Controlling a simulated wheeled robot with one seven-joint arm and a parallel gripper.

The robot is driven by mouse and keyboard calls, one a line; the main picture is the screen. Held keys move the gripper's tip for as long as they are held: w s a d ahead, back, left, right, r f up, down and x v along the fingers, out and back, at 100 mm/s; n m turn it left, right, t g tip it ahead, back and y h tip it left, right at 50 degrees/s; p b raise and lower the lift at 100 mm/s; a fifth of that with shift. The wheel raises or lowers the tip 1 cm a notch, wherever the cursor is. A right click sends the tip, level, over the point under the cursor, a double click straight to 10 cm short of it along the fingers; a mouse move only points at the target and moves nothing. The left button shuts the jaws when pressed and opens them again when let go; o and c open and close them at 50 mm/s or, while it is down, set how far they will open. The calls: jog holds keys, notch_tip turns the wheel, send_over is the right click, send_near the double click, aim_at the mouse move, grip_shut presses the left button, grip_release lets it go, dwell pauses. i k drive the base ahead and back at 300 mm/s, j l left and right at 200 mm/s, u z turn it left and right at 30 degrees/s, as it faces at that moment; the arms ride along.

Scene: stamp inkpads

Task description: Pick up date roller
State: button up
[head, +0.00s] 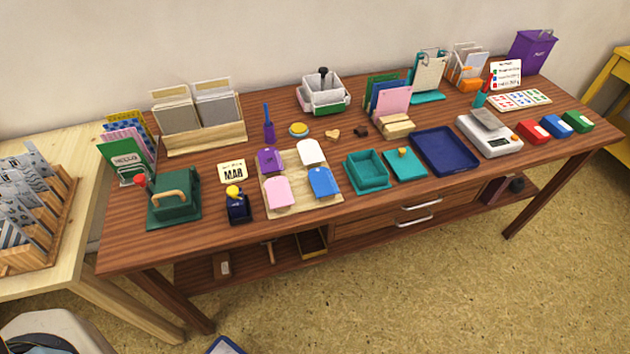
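A small navy stamper with a yellow knob (238,205), which looks like the date roller, stands upright near the front edge of the wooden table, left of the middle. A card reading MAR (232,172) is just behind it. My gripper is not in view, and nothing covers the stamper.
To the right are a teal tray (367,171), a navy tray (445,150) and a scale (489,134). Bare tabletop (135,238) shows at the front left. Floor (430,290) before the table is open.

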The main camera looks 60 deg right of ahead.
aim_at(238, 207)
jog(key=k+l+u, duration=0.35)
jog(key=k+l, duration=0.2)
jog(key=k+l+u, duration=0.35)
jog(key=k, duration=0.3)
